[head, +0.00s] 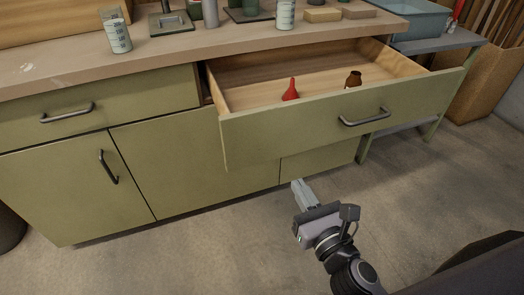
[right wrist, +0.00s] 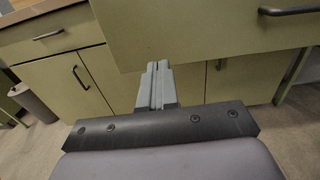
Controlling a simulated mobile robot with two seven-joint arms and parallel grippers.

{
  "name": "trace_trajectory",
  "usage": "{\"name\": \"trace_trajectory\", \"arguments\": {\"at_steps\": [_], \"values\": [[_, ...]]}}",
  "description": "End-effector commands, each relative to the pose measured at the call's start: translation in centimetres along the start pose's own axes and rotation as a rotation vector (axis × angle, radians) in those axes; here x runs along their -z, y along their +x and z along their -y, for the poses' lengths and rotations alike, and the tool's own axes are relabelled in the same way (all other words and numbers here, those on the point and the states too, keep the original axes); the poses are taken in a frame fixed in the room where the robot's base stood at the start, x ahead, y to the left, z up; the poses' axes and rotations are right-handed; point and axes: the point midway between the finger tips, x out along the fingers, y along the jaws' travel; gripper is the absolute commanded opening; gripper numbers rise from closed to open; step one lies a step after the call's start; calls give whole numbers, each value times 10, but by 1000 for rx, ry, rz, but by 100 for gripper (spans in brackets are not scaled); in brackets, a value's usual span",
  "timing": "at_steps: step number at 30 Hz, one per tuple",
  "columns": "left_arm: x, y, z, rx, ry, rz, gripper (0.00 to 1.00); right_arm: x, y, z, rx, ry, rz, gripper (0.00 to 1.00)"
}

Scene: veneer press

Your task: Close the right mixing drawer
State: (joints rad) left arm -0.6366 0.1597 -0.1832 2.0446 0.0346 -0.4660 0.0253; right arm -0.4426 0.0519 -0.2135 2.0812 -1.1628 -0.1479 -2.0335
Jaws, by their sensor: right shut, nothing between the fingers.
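The right mixing drawer (head: 345,118) is pulled far out of the green cabinet in the head view, with its dark bar handle (head: 365,117) on the front. A red funnel (head: 290,91) and a small brown bottle (head: 353,79) are inside it. My right gripper (head: 300,188) is shut and empty, below and in front of the drawer front, apart from it. In the right wrist view the fingers (right wrist: 157,72) point toward the cabinet, with the drawer front (right wrist: 210,30) above them and its handle (right wrist: 290,10) at the upper right. My left gripper is not in view.
The left drawer (head: 95,108) is shut, above cabinet doors with a handle (head: 108,167). The worktop (head: 150,62) holds beakers, a bottle and blocks. A side table (head: 440,42) with a blue tray (head: 415,18) stands right of the cabinet. The floor in front is clear.

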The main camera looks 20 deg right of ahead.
Motion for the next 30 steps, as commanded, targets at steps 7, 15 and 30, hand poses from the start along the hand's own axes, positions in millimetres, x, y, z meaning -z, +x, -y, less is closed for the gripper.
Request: {"name": "trace_trajectory", "arguments": {"at_steps": [7,15,30], "values": [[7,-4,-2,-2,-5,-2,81,-3,26,0,0,0,1,0],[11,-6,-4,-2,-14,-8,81,-1,68,0,1,4,1,0],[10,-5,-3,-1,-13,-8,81,0,132,1,1,5,-1,0]]}}
